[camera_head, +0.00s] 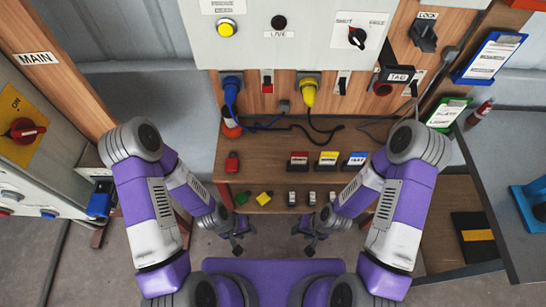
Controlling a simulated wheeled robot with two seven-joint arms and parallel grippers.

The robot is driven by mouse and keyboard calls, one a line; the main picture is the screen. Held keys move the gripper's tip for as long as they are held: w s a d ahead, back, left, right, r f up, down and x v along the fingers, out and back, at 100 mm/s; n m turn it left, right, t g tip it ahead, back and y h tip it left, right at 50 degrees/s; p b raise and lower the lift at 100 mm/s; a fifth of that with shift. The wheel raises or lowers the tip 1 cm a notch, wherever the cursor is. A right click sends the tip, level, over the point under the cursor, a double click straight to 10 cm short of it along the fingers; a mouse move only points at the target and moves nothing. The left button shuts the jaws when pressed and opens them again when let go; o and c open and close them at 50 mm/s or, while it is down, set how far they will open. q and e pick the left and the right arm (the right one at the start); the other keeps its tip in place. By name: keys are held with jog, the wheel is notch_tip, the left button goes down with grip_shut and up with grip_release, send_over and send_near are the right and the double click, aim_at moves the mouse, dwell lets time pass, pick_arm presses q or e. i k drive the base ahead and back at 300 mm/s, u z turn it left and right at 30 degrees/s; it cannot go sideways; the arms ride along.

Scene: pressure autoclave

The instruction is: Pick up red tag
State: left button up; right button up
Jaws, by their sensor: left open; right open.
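A small tag-like card with a red top band (299,160) stands on the brown wooden shelf, left of a yellow-banded card (328,160) and a blue-banded card (355,160). A plain red object (232,162) sits further left on the shelf; I cannot tell whether it is a tag or a lock. My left gripper (236,246) is open and empty, below the shelf's front edge in the picture. My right gripper (310,246) is open and empty, to its right. Neither touches the cards or the red object.
Green (241,198) and yellow (264,199) pieces and several small grey locks (312,198) lie along the shelf's front edge. Blue (231,92) and yellow (309,93) plugs with cables are behind. A black TAG box (398,75) hangs on the panel. A grey table (500,150) flanks the right.

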aim_at(298, 158)
jog(key=u, duration=1.75)
jog(key=k, duration=0.35)
jog(key=z, duration=1.2)
